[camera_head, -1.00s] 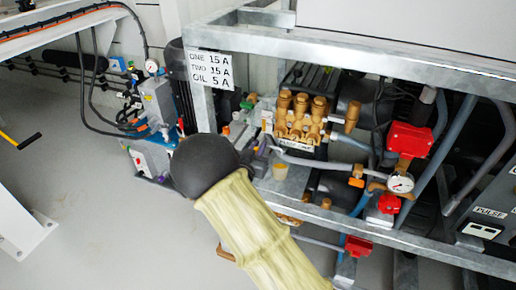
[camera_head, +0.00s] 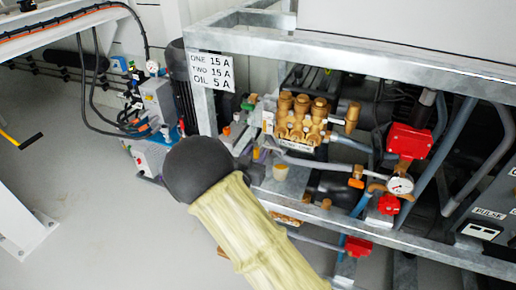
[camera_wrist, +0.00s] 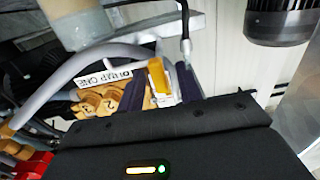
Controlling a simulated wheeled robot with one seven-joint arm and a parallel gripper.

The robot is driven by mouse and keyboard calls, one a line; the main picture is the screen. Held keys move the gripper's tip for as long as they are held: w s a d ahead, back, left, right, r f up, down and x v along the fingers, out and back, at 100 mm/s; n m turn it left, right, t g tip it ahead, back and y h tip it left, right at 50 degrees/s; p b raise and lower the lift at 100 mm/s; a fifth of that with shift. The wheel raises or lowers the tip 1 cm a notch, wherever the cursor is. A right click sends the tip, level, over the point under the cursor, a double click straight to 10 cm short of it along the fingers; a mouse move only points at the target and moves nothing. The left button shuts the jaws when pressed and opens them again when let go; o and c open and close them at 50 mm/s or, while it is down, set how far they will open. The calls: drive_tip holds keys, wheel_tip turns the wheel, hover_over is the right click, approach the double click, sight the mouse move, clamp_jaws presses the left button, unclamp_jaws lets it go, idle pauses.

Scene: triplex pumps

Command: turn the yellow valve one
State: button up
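A yellow valve handle (camera_wrist: 158,76) with a pale fitting below it shows in the wrist view, between the two dark fingers of my gripper (camera_wrist: 162,88). The fingers stand apart on either side of the handle. A small gap seems to show on the right; I cannot tell whether the left finger touches it. In the head view my gripper (camera_head: 245,145) is small and partly hidden behind my arm's dark joint, beside the left end of the brass pump (camera_head: 298,122). The handle is hard to make out there.
A galvanised frame (camera_head: 330,52) surrounds the pump, with a label plate (camera_head: 212,70) on its left post. Red boxes (camera_head: 408,141) and a gauge (camera_head: 400,185) stand at right. In the wrist view a grey hose (camera_wrist: 75,65) curves left of the fingers. Open floor (camera_head: 90,210) lies at left.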

drive_tip(key=p+v, duration=0.3)
drive_tip(key=v, duration=1.1)
drive_tip(key=shift+s+a, duration=0.15)
drive_tip(key=shift+s, duration=0.2)
drive_tip(key=shift+w, duration=0.1)
drive_tip(key=w+d+g+y, duration=0.4)
drive_tip(key=d+g+y, duration=0.1)
drive_tip(key=d+g, duration=0.25)
drive_tip(key=s+d+r+n+g+y, duration=0.1)
drive_tip(key=s+d+r+n+g, duration=0.15)
drive_tip(key=s+d, duration=0.55)
drive_tip(key=s+d+r+n+g, duration=0.2)
drive_tip(key=s+d+g, duration=0.2)
drive_tip(key=s+d, duration=0.4)
wheel_tip(320, 180, up, 35)
drive_tip(key=p, duration=3.5)
drive_tip(key=shift+p, duration=0.3)
